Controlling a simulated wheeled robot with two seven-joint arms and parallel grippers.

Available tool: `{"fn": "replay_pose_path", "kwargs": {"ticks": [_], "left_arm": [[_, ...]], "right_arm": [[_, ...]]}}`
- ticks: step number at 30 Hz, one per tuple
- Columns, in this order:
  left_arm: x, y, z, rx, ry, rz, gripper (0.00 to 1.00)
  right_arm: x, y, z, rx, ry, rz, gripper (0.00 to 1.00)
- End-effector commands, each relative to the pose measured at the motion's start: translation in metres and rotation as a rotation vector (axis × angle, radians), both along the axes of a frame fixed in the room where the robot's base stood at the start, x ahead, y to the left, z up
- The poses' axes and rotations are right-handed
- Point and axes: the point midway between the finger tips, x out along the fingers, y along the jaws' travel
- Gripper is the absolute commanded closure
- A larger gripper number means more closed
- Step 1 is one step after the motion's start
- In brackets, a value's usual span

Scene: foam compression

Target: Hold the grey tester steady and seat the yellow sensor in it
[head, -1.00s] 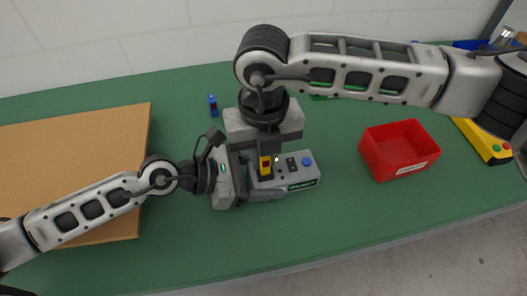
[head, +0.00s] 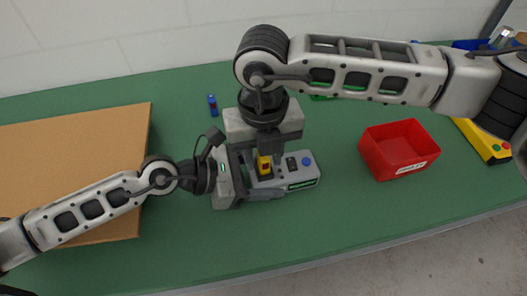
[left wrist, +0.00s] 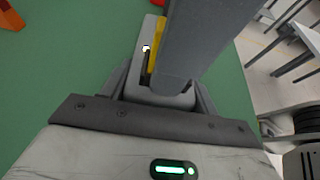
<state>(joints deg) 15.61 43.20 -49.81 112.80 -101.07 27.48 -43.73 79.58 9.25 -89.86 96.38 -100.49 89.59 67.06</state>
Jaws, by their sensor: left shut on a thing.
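The grey tester (head: 300,173) lies on the green table, with a blue button and a lit green display strip. My left gripper (head: 256,183) is shut on the tester from its left end; the tester also shows between its fingers in the left wrist view (left wrist: 163,98). The yellow sensor (head: 264,166) stands upright at the left part of the tester; I cannot tell how deep it sits. My right gripper (head: 269,147) points down directly over the sensor. Its fingers hide part of the sensor in both views, so their opening is unclear.
A red bin (head: 384,171) stands to the right of the tester. A brown board (head: 110,128) covers the left of the table. A yellow box with buttons (head: 484,143) is at the far right. The front middle is clear.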

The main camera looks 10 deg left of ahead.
Motion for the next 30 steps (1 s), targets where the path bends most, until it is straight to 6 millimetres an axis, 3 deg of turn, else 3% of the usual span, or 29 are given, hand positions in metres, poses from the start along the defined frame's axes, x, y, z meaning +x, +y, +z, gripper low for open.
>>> {"fn": "replay_pose_path", "kwargs": {"ticks": [11,14,24,30], "left_arm": [[-0.001,-0.003,0.003,-0.003,-0.006,-0.007,0.74],[0.0,-0.003,0.003,-0.003,-0.005,-0.007,0.74],[0.0,-0.001,0.002,-0.003,-0.004,-0.002,0.74],[0.0,-0.001,0.002,-0.003,-0.004,-0.002,0.74]], "right_arm": [[-0.006,0.003,-0.001,0.0,0.011,0.012,0.59],[-0.005,0.003,0.012,0.001,0.008,0.012,0.59],[-0.001,0.001,0.086,0.003,-0.001,0.003,0.59],[-0.001,0.0,0.113,0.0,-0.001,0.001,0.59]]}}
